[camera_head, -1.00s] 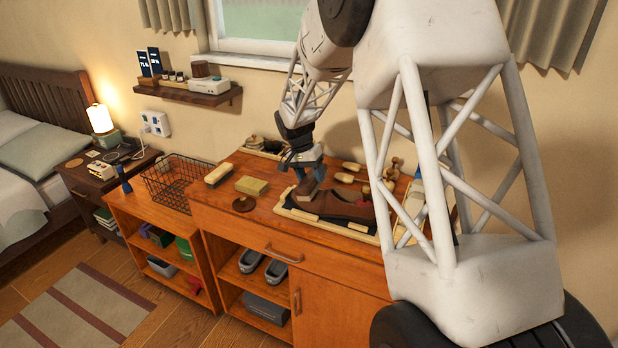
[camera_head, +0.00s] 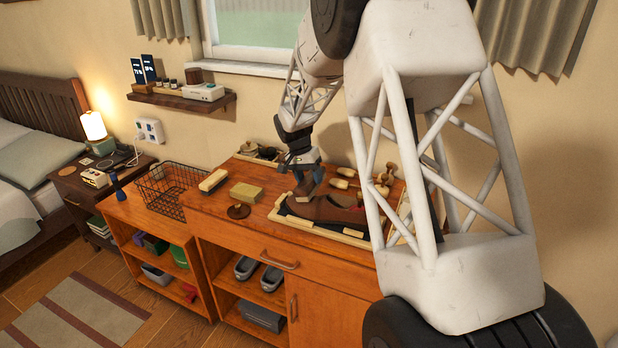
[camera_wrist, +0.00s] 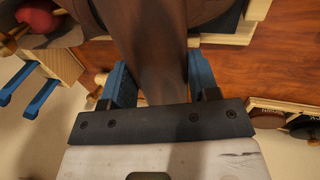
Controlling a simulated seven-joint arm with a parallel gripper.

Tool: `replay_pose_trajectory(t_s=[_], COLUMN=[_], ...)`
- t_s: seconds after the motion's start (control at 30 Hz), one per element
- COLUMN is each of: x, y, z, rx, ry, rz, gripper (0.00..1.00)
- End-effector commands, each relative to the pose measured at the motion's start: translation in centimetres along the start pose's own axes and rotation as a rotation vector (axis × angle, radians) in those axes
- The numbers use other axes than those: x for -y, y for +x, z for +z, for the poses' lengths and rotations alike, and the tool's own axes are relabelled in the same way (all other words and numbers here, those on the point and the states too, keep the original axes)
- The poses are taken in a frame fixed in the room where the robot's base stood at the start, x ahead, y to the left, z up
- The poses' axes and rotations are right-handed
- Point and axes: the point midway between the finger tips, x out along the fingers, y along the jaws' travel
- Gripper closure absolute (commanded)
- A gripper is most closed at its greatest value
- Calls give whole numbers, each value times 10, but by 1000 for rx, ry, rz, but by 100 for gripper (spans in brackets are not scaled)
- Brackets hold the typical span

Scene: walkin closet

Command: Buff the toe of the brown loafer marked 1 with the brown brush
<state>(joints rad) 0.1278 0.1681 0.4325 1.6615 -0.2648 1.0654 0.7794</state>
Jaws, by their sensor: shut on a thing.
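The brown loafer (camera_head: 330,208) lies on the cream-edged tray (camera_head: 344,239) on the orange wooden cabinet, its toe toward the left. No number is readable on it. My gripper (camera_head: 304,167) is above the toe end, pointing down, shut on the brown brush (camera_head: 308,187). The brush is at the loafer's toe; whether its bristles touch the leather cannot be told. In the wrist view, the brown brush (camera_wrist: 155,70) sits between my two blue fingers (camera_wrist: 159,66) and hides part of the loafer (camera_wrist: 205,10) behind it.
A cream-topped brush (camera_head: 213,180), a yellowish block (camera_head: 246,192) and a round brown piece (camera_head: 238,211) stand left of the tray. Wooden-handled items (camera_head: 345,172) lie behind the loafer. A wire basket (camera_head: 168,188) is farther left. My arm hides the tray's right end.

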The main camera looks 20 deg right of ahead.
Motion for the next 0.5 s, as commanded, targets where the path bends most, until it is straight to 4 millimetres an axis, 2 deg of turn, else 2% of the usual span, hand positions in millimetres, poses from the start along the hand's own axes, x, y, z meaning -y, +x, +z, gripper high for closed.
replay_pose_trajectory(t_s=[0.5], x=[0], y=[-1], z=[31], rx=[1], ry=[-1], rz=[1], gripper=[67])
